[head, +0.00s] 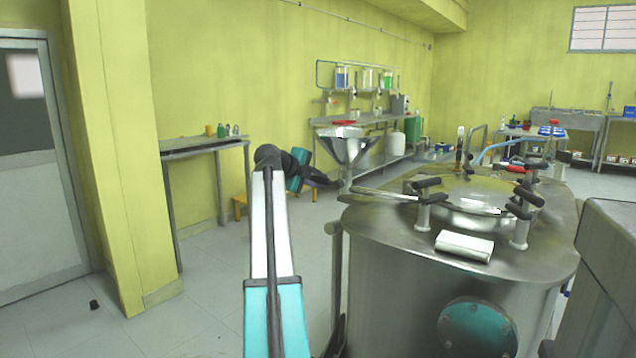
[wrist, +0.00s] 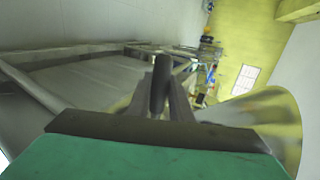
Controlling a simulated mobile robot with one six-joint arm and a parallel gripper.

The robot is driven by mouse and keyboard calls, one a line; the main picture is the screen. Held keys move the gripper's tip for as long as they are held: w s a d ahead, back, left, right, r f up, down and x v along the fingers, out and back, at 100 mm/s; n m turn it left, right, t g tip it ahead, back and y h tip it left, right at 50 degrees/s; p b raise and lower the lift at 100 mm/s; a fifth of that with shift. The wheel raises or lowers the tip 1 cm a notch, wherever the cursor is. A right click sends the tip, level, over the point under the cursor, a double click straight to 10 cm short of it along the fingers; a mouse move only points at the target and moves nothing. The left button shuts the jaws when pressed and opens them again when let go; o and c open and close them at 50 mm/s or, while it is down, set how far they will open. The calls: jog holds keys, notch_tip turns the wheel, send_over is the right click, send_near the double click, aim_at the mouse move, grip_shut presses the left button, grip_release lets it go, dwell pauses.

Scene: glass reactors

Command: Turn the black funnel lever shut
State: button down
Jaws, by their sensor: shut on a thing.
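The steel funnel (head: 347,150) stands behind and left of the reactor in the head view, wide mouth up. A curved shiny surface at the right of the wrist view looks like its cone (wrist: 270,112). The black lever (wrist: 160,80) stands between the two grey fingers of my gripper (wrist: 162,104) in the wrist view. My gripper is shut on it. In the head view my gripper (head: 325,181) is a dark shape just left of the funnel's stem, below the cone. The lever cannot be made out there.
The large steel reactor (head: 385,250) with clamps and a lid fills the right front. A narrow side table (head: 200,145) stands at the left wall. A shelved bench (head: 378,158) is behind the funnel. Open floor (head: 205,265) lies at the left.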

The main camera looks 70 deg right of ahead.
jog(key=c, duration=1.6)
grip_release()
jog(key=shift+r, duration=0.1)
jog(key=p+v, duration=0.3)
jog(key=v, duration=1)
jog(key=shift+w+a+r+p, duration=0.1)
jog(key=shift+a+r+p, duration=0.05)
jog(key=shift+a+p, duration=0.25)
jog(key=shift+w, duration=0.1)
